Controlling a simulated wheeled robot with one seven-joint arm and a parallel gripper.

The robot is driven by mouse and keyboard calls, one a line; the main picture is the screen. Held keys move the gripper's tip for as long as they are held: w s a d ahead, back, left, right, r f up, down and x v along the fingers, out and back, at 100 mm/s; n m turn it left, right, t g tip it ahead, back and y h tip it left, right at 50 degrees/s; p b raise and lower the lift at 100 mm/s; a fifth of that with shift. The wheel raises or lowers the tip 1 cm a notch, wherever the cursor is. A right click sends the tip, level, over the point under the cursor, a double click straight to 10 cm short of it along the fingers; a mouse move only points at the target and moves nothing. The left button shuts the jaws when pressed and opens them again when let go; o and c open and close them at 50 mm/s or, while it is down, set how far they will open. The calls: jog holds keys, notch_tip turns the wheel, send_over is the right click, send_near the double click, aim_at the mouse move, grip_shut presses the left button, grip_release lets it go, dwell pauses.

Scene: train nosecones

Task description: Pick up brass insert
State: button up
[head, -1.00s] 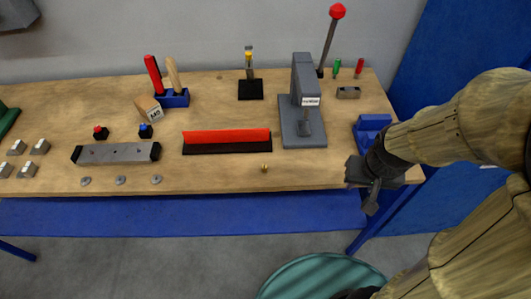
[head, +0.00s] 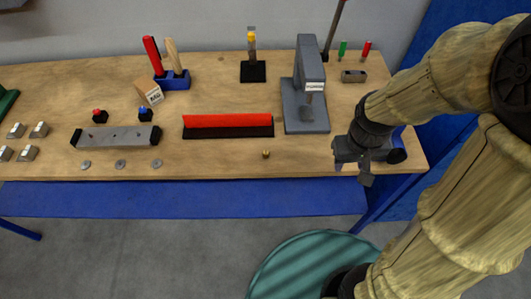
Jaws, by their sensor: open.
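The brass insert (head: 266,154) is a tiny gold-coloured piece on the wooden bench top, near its front edge and just in front of the red and black strip. My gripper (head: 352,176) is over the right front part of the bench, to the right of the insert and clearly apart from it. It is open, and nothing shows between its fingers. My wrist covers most of the blue block at the bench's right end.
The grey arbor press (head: 306,100) stands behind, between insert and gripper. The red strip (head: 228,120) lies behind the insert. A grey bar (head: 115,138) and several washers (head: 120,164) lie left. The bench (head: 215,166) is bare around the insert.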

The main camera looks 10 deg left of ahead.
jog(key=s+a+f+n+t+h+p, duration=0.1)
jog(key=s+a+f+n+t+h, duration=0.1)
jog(key=a+n, duration=0.6)
jog(key=s+a+f+n+t+h, duration=0.2)
jog(key=a+f+n+t, duration=0.1)
jog(key=a+n, duration=0.6)
jog(key=s+a+f+n+t+h+p, duration=0.1)
jog(key=s+a+f+n+t+h, duration=0.1)
jog(key=a+n+t, duration=0.3)
jog(key=a+n, duration=0.4)
jog(key=a, duration=0.4)
jog(key=shift+a+f+h+p, duration=0.3)
jog(key=shift+a+p, duration=0.05)
jog(key=shift+a, duration=0.05)
jog(key=p, duration=0.3)
send_near(265, 152)
jog(key=x, duration=0.5)
